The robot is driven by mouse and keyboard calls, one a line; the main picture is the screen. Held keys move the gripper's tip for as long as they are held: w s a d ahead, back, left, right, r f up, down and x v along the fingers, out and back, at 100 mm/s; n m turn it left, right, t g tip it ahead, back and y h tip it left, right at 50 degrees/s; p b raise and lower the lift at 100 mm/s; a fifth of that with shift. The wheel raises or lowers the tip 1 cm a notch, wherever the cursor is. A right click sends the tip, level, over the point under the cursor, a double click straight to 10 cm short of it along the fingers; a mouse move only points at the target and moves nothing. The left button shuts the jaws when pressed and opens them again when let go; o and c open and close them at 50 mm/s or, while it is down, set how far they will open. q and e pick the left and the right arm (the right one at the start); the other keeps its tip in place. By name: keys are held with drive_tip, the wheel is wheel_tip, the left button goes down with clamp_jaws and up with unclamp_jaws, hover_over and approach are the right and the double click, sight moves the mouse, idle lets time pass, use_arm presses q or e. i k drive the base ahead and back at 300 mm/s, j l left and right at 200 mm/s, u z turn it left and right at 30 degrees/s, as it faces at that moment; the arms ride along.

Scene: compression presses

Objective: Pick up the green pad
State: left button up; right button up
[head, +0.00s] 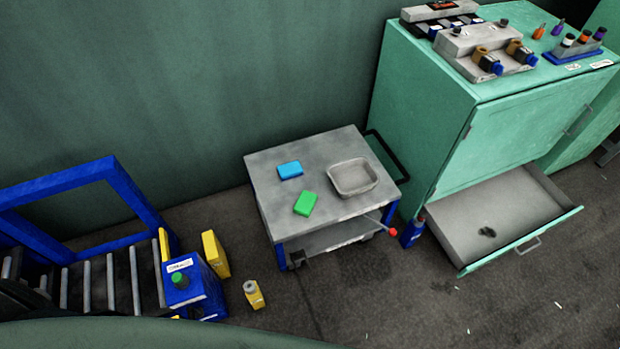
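The green pad (305,203) is a small bright green block. It lies flat on the grey top of a small cart (270,215), near the cart's front left part. A blue pad (290,170) lies a little behind it, apart from it. Neither my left gripper nor my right gripper shows in the head view.
A grey tray (353,178) sits on the cart's right side. A red-tipped rod (385,228) sticks out at the cart's front. Right of it, a green cabinet (430,130) has an open drawer (500,222). A roller conveyor (100,285) and yellow bottle (254,295) are left.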

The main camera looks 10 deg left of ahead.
sight(305, 204)
drive_tip(key=i+l+u, duration=0.1)
drive_tip(key=i+l, duration=0.35)
drive_tip(key=l, duration=0.25)
drive_tip(key=i+l+u, duration=0.15)
drive_tip(key=l, duration=0.25)
drive_tip(key=i+l+u, duration=0.1)
drive_tip(key=i+l, duration=0.15)
drive_tip(key=l, duration=0.15)
